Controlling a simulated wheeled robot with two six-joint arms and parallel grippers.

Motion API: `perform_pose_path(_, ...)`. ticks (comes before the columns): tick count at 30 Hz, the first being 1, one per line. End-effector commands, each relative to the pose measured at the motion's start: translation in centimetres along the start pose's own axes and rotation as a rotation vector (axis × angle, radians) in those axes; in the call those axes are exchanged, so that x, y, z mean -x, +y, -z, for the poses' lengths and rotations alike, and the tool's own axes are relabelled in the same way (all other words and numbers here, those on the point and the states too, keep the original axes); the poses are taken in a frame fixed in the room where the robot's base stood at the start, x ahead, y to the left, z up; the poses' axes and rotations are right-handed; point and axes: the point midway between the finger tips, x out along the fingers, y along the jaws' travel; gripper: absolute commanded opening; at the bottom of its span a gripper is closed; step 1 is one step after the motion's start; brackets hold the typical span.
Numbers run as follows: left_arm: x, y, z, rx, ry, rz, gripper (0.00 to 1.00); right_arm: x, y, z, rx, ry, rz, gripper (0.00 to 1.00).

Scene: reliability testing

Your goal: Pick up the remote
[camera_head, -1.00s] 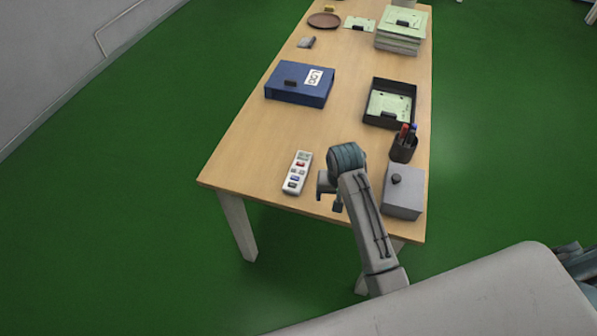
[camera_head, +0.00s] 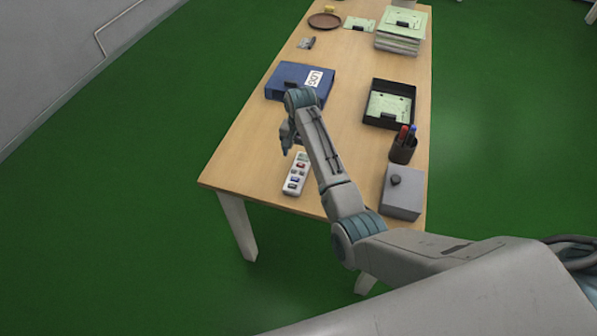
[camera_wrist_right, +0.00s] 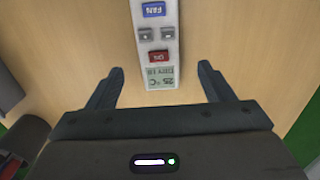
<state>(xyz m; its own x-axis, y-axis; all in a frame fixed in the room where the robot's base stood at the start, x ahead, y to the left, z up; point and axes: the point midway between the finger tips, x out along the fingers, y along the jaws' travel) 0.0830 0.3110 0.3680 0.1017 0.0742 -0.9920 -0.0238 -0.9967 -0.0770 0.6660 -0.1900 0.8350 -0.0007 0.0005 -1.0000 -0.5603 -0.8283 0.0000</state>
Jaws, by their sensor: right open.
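The remote (camera_head: 295,177) is a white slab with coloured buttons, lying on the near left part of the wooden table. Its far end is close to my right arm in the head view. My right gripper (camera_head: 287,142) is above the table near the remote's far end. In the right wrist view, the remote (camera_wrist_right: 157,40) lies ahead, with its display end between the two dark fingers of my right gripper (camera_wrist_right: 158,84). The fingers are apart and do not touch it. My left gripper is not in view.
A blue log binder (camera_head: 283,76) lies just beyond my right gripper. A grey box (camera_head: 402,192), a pen cup (camera_head: 403,150) and a black tray (camera_head: 369,119) stand along the right side. Table surface around the remote is clear.

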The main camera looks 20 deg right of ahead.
Motion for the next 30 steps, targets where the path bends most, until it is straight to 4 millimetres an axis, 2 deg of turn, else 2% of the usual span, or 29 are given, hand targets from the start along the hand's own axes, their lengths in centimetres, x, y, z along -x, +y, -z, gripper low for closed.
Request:
perform_pose_path(7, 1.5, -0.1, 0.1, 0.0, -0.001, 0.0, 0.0, -2.8, 0.2, 0.2, 0.0, -0.002, -0.002, 0.75)
perform_pose_path(12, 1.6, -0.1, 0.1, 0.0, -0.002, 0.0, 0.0, -4.9, 0.2, 0.2, 0.0, -0.001, -0.001, 0.75)
perform_pose_path(20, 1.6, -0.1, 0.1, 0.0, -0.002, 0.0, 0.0, -5.3, 0.2, 0.2, 0.0, 0.001, 0.0, 0.75)
perform_pose_path(28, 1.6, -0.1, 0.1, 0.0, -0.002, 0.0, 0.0, -5.3, 0.2, 0.2, 0.0, 0.001, 0.0, 0.23)
perform_pose_path(30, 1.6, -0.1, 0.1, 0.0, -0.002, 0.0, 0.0, -5.3, 0.2, 0.2, 0.0, 0.001, 0.001, 0.22)
